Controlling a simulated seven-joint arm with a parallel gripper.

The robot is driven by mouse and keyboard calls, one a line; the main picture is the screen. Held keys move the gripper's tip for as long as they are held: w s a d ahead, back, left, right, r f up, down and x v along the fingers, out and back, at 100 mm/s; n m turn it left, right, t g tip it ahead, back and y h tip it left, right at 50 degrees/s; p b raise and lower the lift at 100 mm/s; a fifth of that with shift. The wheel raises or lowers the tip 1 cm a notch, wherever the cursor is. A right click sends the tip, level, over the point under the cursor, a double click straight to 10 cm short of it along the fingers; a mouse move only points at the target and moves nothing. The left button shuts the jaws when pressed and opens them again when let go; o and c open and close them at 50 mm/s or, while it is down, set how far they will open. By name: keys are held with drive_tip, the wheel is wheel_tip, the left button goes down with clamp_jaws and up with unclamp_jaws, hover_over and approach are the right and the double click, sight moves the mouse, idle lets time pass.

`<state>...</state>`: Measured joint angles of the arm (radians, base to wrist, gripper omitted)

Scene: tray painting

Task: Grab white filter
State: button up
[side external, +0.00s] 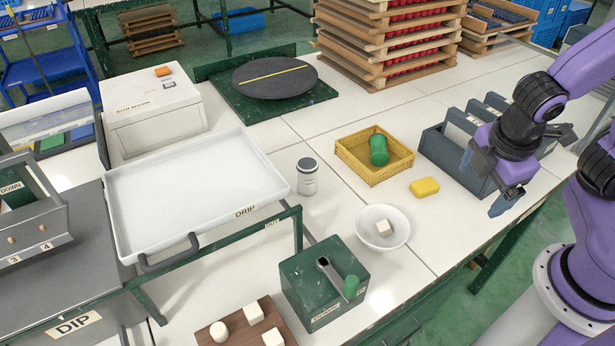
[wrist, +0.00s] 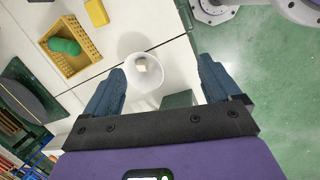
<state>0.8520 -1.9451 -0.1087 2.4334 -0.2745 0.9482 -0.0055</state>
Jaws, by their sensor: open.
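No thing is plainly marked as the white filter. A white canister with a grey lid (side external: 307,182) stands right of the drip tray. A white bowl (side external: 370,236) holds a small pale cube (side external: 383,227); the bowl also shows ahead of the fingers in the wrist view (wrist: 150,88). My gripper (side external: 481,187) is open and empty above the table's right edge, in front of the rack; its spread fingers show in the wrist view (wrist: 160,66).
A yellow crate (side external: 348,160) holds a green cylinder (side external: 378,150). A yellow block (side external: 424,187) lies beside it. The raised white drip tray (side external: 200,185) fills the left.

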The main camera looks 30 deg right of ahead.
drive_tip(key=w+f+n+t+h, duration=0.2)
drive_tip(key=w+n+t+h, duration=0.15)
drive_tip(key=w, duration=0.45)
drive_tip(key=n+t+y, duration=0.4)
drive_tip(key=n+t, duration=0.4)
drive_tip(key=n, duration=0.9)
approach(307, 173)
drive_tip(key=shift+y, duration=0.25)
drive_tip(key=x, duration=0.4)
drive_tip(key=d+f+x, duration=0.1)
drive_tip(key=x, duration=0.9)
drive_tip(key=shift+s+d+f, duration=0.25)
drive_tip(key=shift+s+d, duration=0.05)
drive_tip(key=shift+s, duration=0.15)
drive_tip(key=shift+t, duration=0.25)
drive_tip(key=c, duration=1.1)
